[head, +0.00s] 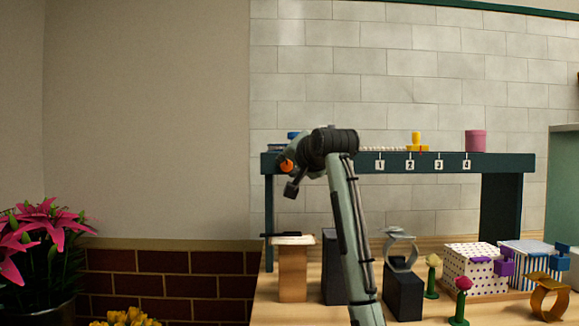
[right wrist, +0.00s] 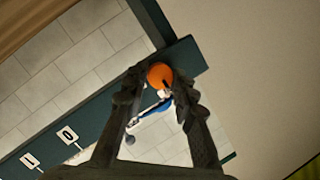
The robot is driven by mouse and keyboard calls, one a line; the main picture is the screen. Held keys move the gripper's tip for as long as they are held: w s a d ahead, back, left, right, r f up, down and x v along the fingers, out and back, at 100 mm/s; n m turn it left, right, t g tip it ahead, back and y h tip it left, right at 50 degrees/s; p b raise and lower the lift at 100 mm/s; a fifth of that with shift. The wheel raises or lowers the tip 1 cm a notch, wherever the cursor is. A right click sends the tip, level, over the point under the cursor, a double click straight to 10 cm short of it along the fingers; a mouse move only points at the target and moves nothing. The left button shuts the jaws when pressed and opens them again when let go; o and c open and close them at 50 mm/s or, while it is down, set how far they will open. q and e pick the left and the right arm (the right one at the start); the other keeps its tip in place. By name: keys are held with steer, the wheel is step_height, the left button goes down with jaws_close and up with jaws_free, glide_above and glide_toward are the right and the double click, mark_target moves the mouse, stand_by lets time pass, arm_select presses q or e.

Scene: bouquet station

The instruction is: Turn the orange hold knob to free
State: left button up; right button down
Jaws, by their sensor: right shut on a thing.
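The orange hold knob (head: 287,164) is at the left end of the dark green raised rail (head: 430,160), partly hidden by my right arm in the head view. In the right wrist view the orange knob (right wrist: 160,75) sits between my fingertips, with a short dark mark on its face. My right gripper (right wrist: 159,87) is shut on the knob, one finger on each side. Which setting the knob points to cannot be told. My left gripper is not in view.
On the wooden table below stand a dotted box (head: 474,271), a striped box (head: 528,259), flower stems (head: 432,275) and ring stands. Pink lilies (head: 38,235) stand at left.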

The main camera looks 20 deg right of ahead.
steer(key=c, duration=1.2)
jaws_free()
steer(key=s, duration=0.4)
steer(key=s+r, duration=0.1)
steer(key=s, duration=0.3)
steer(key=s+r, duration=0.1)
steer(key=s, duration=0.2)
steer(key=shift+s+r, duration=0.15)
steer(key=shift+s, duration=0.25)
